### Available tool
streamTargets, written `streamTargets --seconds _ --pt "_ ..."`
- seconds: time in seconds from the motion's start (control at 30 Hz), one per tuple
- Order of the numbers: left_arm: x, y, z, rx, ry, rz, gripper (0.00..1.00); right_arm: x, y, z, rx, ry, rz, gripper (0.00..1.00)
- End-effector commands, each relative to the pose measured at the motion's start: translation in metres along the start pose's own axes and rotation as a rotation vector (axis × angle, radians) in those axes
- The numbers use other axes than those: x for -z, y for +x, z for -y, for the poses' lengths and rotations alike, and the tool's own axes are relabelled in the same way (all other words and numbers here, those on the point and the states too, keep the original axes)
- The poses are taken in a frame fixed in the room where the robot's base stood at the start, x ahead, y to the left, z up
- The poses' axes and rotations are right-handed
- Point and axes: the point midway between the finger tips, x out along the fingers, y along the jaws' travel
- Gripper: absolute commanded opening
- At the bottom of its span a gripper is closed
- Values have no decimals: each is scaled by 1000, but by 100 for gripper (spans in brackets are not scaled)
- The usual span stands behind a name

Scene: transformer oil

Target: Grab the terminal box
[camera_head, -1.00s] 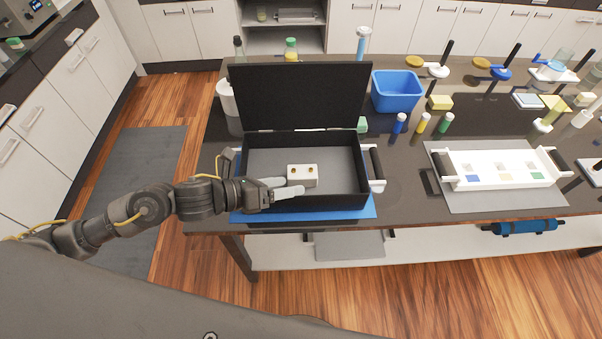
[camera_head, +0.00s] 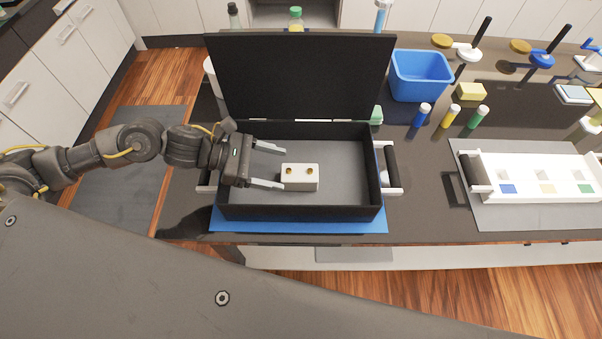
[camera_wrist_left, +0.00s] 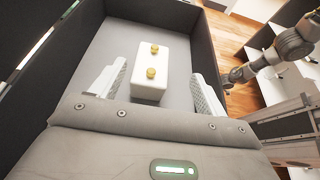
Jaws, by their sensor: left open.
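The terminal box (camera_head: 299,178) is a small white block with two brass studs on top. It sits on the grey floor of an open black case (camera_head: 301,213) in the head view. My left gripper (camera_head: 276,166) is open, its two pale fingers reaching over the case just left of the box, not touching it. In the left wrist view the terminal box (camera_wrist_left: 153,70) lies ahead, between the lines of the two spread fingers (camera_wrist_left: 158,88). My right gripper is in neither current view.
The case's black lid (camera_head: 302,78) stands upright behind it. Its walls surround the box, with handles at the sides. A blue bin (camera_head: 420,76), several small bottles and a white tray (camera_head: 540,178) stand to the right.

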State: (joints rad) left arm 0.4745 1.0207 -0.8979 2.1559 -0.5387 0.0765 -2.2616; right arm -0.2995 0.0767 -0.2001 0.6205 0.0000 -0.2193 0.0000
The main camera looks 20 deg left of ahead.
Motion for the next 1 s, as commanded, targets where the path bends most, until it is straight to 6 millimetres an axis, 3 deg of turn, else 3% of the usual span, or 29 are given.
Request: streamTargets --seconds 0.1,0.37,0.73,1.0 --pt "11 2 0 -4 -2 -1 75 -14 10 2 2 0 19 44" --pt "11 2 1 -14 -6 0 75 -1 7 -1 -2 0 1 44" --pt "8 26 0 -15 -8 0 75 0 -11 -5 -6 -2 2 44" --pt "6 64 -1 -11 -8 0 75 2 -39 -5 -5 -2 2 44"
